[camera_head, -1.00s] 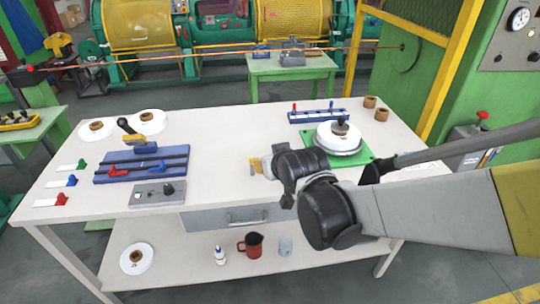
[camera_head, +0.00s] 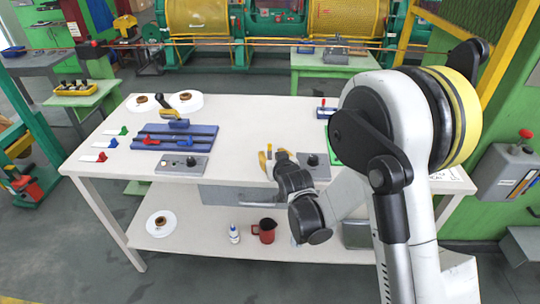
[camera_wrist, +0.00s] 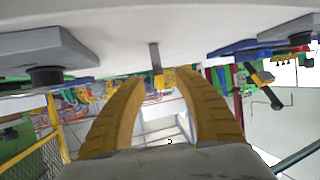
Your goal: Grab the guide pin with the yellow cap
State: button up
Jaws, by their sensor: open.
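In the wrist view, where the table appears overhead, a pin with a grey shaft and a yellow cap (camera_wrist: 163,77) points down from the white tabletop. The cap appears between the tips of my gripper (camera_wrist: 162,82), whose two yellow fingers are spread on either side with gaps to it. How far the cap lies beyond the fingertips I cannot tell. In the head view my gripper (camera_head: 275,158) is low over the table's front edge, and the pin is not clearly distinguishable there.
A grey box with a black knob (camera_head: 313,163) stands right of my gripper. Another grey knob box (camera_head: 183,165) and a blue slotted fixture (camera_head: 176,137) are left. White reels (camera_head: 187,101) lie at the back left. My arm hides much of the table's right side.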

aim_at(270, 150)
jog(key=b+x, duration=0.2)
jog(key=x, duration=0.3)
jog(key=shift+d, duration=0.1)
jog(key=shift+r, duration=0.1)
grip_shut()
